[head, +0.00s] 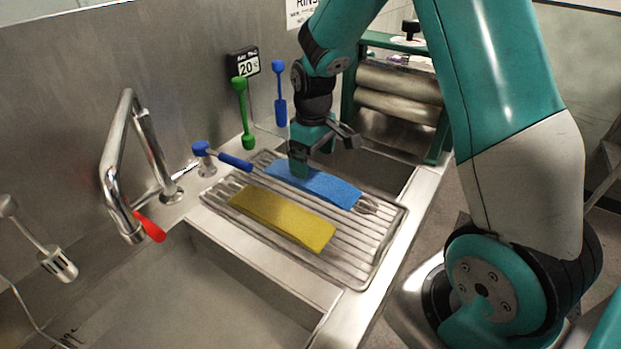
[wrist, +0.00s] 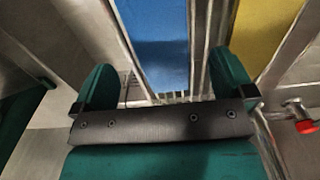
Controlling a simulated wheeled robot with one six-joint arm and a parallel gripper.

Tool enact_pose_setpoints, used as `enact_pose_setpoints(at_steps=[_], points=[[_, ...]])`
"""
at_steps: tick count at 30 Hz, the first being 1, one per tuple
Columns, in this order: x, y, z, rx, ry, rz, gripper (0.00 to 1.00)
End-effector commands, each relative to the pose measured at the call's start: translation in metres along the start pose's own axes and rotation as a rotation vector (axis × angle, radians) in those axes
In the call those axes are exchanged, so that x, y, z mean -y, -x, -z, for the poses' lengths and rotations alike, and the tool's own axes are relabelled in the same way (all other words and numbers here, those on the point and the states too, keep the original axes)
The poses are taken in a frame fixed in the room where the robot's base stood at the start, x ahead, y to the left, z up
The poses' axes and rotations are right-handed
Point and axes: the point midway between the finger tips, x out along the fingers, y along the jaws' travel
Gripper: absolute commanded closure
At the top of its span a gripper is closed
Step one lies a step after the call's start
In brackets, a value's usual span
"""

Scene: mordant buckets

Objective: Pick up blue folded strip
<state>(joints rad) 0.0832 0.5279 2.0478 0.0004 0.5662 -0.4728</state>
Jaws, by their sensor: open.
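The blue folded strip (head: 315,185) lies flat on a ribbed metal drying rack, behind a yellow folded strip (head: 283,219). My gripper (head: 312,165) is over the left end of the blue strip in the head view and covers part of it. In the wrist view the blue strip (wrist: 156,45) runs up between the two green fingers, and my gripper (wrist: 165,85) is open around nothing gripped. I cannot tell how far the fingertips are above the strip. The yellow strip (wrist: 260,30) shows to the right in the wrist view.
The ribbed rack (head: 362,252) spans the sink ledge. A tap with a red handle (head: 149,227) stands left, with a blue-handled tap (head: 235,162) nearer the rack. Green (head: 243,112) and blue (head: 280,95) tools stand by the wall. A roller wringer (head: 400,85) stands behind.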

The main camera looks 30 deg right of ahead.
Motion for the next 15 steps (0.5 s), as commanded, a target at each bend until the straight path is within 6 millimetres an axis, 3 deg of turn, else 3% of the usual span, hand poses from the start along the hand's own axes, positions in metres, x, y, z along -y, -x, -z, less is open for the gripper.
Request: enact_pose_setpoints(at_steps=[15], points=[[-0.002,-0.055,0.002,0.000,0.000,0.001,0.00]])
